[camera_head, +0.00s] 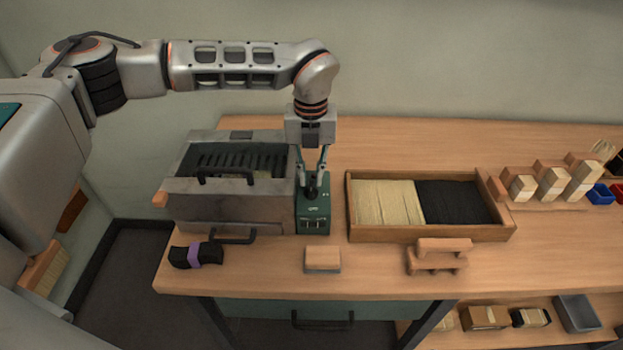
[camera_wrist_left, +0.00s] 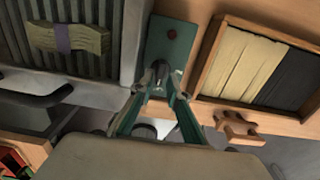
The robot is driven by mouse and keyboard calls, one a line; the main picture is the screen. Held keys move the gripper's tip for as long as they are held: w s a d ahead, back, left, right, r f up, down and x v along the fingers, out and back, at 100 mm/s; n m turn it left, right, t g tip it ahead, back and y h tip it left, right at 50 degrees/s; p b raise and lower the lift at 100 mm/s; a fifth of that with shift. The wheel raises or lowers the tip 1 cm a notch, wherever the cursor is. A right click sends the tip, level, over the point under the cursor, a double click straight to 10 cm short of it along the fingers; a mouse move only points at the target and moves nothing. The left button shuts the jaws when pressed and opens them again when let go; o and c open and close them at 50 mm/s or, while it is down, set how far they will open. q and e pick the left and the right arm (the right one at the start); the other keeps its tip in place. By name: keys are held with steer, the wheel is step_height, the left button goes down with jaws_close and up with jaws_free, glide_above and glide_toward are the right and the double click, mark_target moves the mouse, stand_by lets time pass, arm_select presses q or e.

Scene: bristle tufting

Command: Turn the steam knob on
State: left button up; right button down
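A green box (camera_head: 313,218) stands on the bench between the grey slatted box and the wooden tray. A dark knob (camera_head: 311,190) sits on its top; I take it for the steam knob. My left gripper (camera_head: 312,184) points straight down over the green box, with its fingertips around the knob. In the left wrist view the fingers (camera_wrist_left: 160,76) converge on the knob, and they look shut on it. The fingertips hide most of the knob, so its turn angle cannot be read. A red dot (camera_wrist_left: 171,34) shows on the green box there. My right gripper is not in view.
The grey slatted box (camera_head: 235,205) with handles stands close on the left and holds a pale banded bundle (camera_wrist_left: 68,38). The wooden tray (camera_head: 430,234) of pale and black bristles is on the right. A dark bundle (camera_head: 196,256), block (camera_head: 322,259) and wooden piece (camera_head: 440,256) lie in front.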

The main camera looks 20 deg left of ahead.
arm_select(q)
steer(key=shift+f, duration=1.15)
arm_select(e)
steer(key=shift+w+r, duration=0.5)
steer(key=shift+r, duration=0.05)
arm_select(q)
jaws_close()
